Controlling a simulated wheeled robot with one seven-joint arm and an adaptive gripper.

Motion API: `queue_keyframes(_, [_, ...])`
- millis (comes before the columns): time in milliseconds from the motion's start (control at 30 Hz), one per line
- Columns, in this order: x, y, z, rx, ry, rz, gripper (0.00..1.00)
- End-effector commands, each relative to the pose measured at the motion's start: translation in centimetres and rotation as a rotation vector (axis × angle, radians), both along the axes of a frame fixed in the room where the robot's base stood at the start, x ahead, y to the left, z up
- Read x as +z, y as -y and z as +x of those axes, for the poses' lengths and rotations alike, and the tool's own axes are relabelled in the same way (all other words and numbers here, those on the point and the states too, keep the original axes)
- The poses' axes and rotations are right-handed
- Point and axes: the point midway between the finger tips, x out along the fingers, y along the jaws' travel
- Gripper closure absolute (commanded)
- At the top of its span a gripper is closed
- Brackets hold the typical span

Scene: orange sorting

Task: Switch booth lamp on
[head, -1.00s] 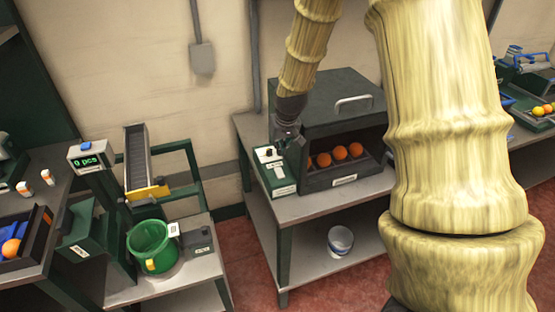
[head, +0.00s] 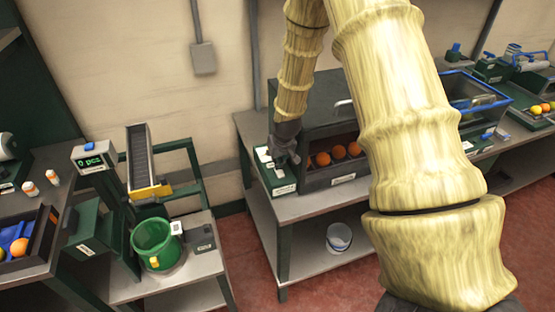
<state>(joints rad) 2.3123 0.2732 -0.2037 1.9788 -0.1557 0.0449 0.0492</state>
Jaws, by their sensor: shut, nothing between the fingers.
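The booth (head: 317,110) is a dark box on the middle table, with an open front and several oranges (head: 338,154) inside. A green switch box (head: 281,183) with white labels stands against its left side. My gripper (head: 285,162) is shut and empty, pointing down at the switch box, and covers part of its top. I cannot tell whether it touches the box. The lamp itself is not seen, and the switch's position is hidden.
A green bucket (head: 154,245) stands on a low bench at left, below a chute (head: 143,157). A counter display (head: 93,158) reads "0 pcs". A blue-rimmed bin (head: 474,91) is at right.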

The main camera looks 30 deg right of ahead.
Motion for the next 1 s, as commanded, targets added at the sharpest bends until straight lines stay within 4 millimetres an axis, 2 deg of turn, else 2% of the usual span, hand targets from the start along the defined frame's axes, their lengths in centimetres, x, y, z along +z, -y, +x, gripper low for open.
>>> queue_keyframes(1000, [-0.86,0.23,0.02,-0.003,-0.081,0.019,1.00])
